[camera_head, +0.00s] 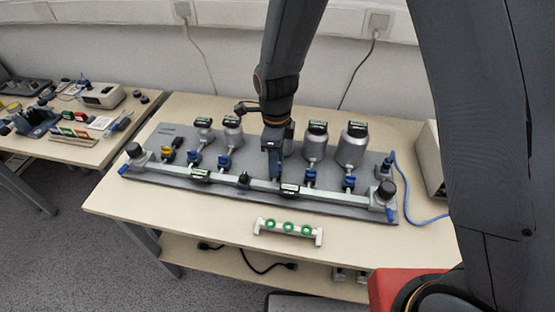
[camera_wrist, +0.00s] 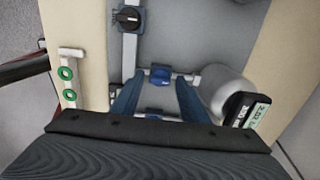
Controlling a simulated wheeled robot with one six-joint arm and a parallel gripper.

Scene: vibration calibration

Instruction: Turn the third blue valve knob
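Several blue valve knobs sit on a grey panel (camera_head: 240,195) on the table. In the head view, two are left of my gripper: one blue knob (camera_head: 194,159) and another blue knob (camera_head: 224,161). Two are right of it: one blue knob (camera_head: 311,175) and another blue knob (camera_head: 349,182). My gripper (camera_head: 274,182) points down at the panel between these pairs and hides what is beneath. In the wrist view my gripper (camera_wrist: 158,80) is open, with a blue knob (camera_wrist: 160,75) between its fingertips. Contact cannot be told.
Silver canisters with displays stand behind the knobs, one canister (camera_wrist: 222,88) close beside my right finger. A black knob (camera_head: 243,178) sits on the front rail. A white rack with green rings (camera_head: 288,228) lies in front. A blue cable (camera_head: 420,221) runs at right.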

